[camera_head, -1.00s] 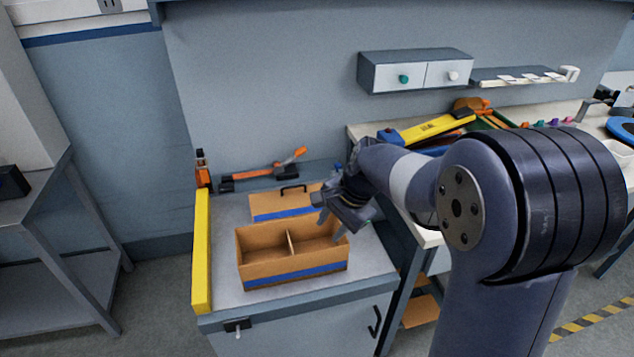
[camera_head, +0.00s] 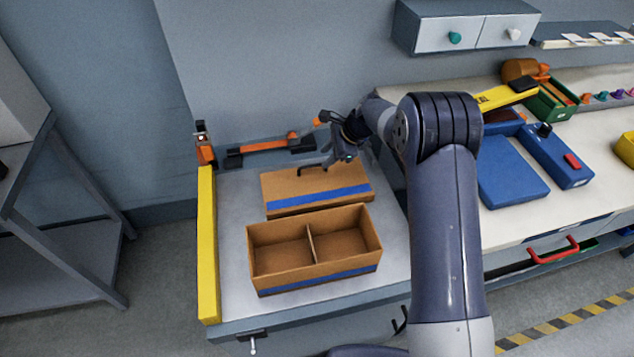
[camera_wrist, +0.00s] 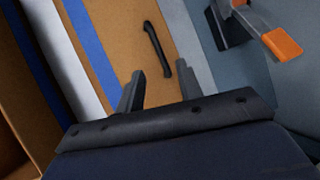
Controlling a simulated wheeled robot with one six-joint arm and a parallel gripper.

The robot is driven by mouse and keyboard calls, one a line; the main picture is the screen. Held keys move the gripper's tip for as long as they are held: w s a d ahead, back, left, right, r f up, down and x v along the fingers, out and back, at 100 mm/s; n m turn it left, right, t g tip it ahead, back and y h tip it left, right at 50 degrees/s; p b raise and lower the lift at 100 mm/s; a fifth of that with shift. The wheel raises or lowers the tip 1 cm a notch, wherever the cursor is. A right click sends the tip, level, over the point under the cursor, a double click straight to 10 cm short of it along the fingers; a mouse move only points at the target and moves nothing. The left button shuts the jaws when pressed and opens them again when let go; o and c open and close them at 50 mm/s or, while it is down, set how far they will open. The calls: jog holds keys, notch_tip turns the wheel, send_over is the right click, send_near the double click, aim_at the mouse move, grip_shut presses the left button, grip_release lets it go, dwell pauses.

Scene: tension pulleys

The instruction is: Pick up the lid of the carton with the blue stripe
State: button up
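The lid (camera_head: 283,188) is brown with a blue stripe and a black handle (camera_head: 313,169). It lies on the grey bench top behind the open carton (camera_head: 262,284), which has a blue stripe and two empty compartments. In the wrist view the lid (camera_wrist: 130,40) fills the middle, with its black handle (camera_wrist: 157,48) ahead of the fingertips. My gripper (camera_head: 338,164) is over the right part of the lid. In the wrist view my gripper (camera_wrist: 160,85) is open, its two fingers apart with nothing between them.
A yellow bar (camera_head: 208,245) edges the bench on the left. An orange and black clamp (camera_head: 270,146) lies behind the lid, and another stands upright (camera_head: 204,144) at the back left corner. A blue case (camera_head: 510,172) is on the worktop at right.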

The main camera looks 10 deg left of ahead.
aim_at(316, 165)
jog(key=shift+p+x, duration=0.5)
jog(key=shift+x, duration=2.5)
jog(key=shift+a, duration=0.1)
jog(key=shift+c, duration=0.2)
grip_shut()
